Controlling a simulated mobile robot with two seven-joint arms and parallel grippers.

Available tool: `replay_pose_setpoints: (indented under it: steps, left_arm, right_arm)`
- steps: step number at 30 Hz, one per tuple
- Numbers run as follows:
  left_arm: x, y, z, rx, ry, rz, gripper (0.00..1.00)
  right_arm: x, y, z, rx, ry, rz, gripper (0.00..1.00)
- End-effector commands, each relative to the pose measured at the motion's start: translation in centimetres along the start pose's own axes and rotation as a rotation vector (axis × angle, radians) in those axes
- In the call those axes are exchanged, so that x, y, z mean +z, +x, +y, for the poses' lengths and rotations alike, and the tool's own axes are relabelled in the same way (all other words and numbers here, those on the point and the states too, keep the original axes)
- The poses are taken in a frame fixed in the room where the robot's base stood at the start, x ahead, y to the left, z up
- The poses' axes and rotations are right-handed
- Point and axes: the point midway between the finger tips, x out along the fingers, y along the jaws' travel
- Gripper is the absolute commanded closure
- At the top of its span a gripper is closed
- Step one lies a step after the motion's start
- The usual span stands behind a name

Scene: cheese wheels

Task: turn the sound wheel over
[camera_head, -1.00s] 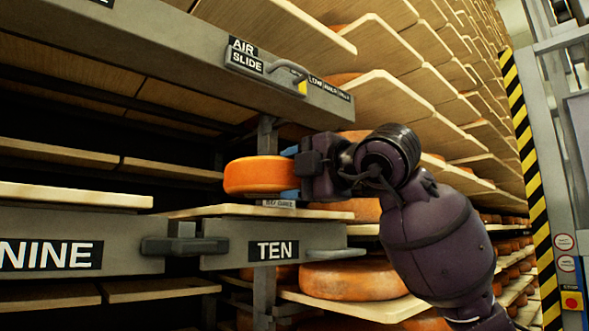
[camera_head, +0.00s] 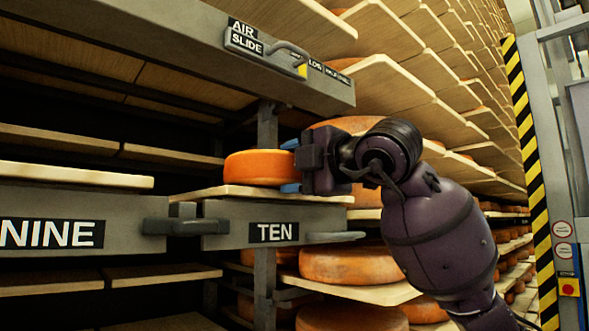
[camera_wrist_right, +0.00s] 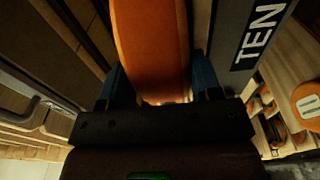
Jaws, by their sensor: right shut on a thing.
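An orange cheese wheel (camera_head: 259,168) lies about flat at the front of the board (camera_head: 240,195) on the shelf labelled TEN. I cannot tell whether its underside touches the board. My right gripper (camera_head: 291,165) comes in from the right and is shut on the wheel's right side, with blue fingers above and below. In the right wrist view, the wheel (camera_wrist_right: 150,45) stands between the two blue fingers (camera_wrist_right: 155,88) of that gripper. The wheel's right end is partly hidden by the gripper. My left gripper is not in view.
A grey beam (camera_head: 215,50) marked AIR SLIDE runs above. The NINE bay (camera_head: 130,235) on the left has bare boards. More orange wheels, such as one below (camera_head: 350,263), sit on racks behind and below my right arm. A striped post (camera_head: 527,150) stands at the right.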

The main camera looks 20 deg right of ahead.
Motion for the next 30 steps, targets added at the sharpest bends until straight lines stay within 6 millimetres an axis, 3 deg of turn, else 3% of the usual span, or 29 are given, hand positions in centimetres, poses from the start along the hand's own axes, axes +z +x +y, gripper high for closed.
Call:
replay_pose_setpoints:
  steps: [17,18,23,30]
  left_arm:
    - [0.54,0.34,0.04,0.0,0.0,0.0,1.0]
    - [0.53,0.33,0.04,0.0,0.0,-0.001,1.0]
    - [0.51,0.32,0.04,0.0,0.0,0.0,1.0]
    - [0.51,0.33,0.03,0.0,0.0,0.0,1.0]
  right_arm:
    - [-0.02,-0.14,-0.15,0.008,0.0,0.001,0.98]
    - [-0.02,-0.14,-0.14,0.008,0.0,0.0,0.39]
    - [-0.01,-0.11,-0.19,0.006,0.0,0.0,0.14]
    - [-0.01,0.07,-0.57,-0.005,0.0,0.0,0.12]
